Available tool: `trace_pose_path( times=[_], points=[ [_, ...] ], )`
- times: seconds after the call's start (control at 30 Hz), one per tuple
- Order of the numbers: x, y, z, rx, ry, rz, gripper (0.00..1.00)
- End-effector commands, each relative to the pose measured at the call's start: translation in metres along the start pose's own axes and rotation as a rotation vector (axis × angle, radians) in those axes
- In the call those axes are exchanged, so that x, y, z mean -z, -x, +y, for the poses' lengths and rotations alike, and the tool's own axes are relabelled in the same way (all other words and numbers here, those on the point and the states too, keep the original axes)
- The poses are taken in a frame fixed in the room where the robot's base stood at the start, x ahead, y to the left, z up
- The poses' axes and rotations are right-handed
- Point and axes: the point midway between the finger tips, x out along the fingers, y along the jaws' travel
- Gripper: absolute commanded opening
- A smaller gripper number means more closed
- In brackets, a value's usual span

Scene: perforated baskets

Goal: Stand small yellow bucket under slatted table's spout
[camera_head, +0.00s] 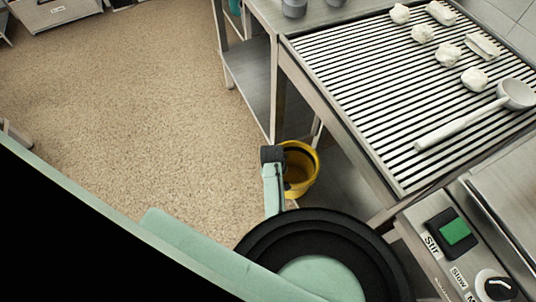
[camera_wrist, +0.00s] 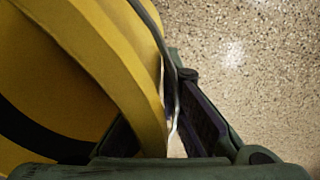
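The small yellow bucket (camera_head: 300,180) stands low beside the leg of the slatted table (camera_head: 364,163), near that table's lower shelf. In the wrist view the yellow bucket (camera_wrist: 95,60) fills the left side, with a dark band low on it. My gripper (camera_wrist: 165,125) has its fingers on either side of the bucket's rim wall. A narrow light gap shows between the wall and the right finger; most of the left finger is hidden, so a firm grip cannot be confirmed. In the head view my gripper (camera_head: 272,155) is at the bucket's left rim. I cannot make out the spout.
White lumps (camera_head: 449,52) and a ladle (camera_head: 465,123) lie on the slats. A control panel with a green switch (camera_head: 455,231) is at the lower right. The speckled floor (camera_head: 140,110) to the left is open. A drawer unit (camera_head: 55,13) stands far back.

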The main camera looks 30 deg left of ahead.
Motion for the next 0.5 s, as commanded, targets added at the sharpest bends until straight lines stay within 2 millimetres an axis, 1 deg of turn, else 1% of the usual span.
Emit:
trace_pose_path(
  times=[0.1,0.5],
  points=[
    [-0.002,-0.004,0.013,-0.002,-0.001,0.001,0.0],
    [-0.009,-0.015,0.05,-0.001,-0.002,0.001,0.0]
  ],
)
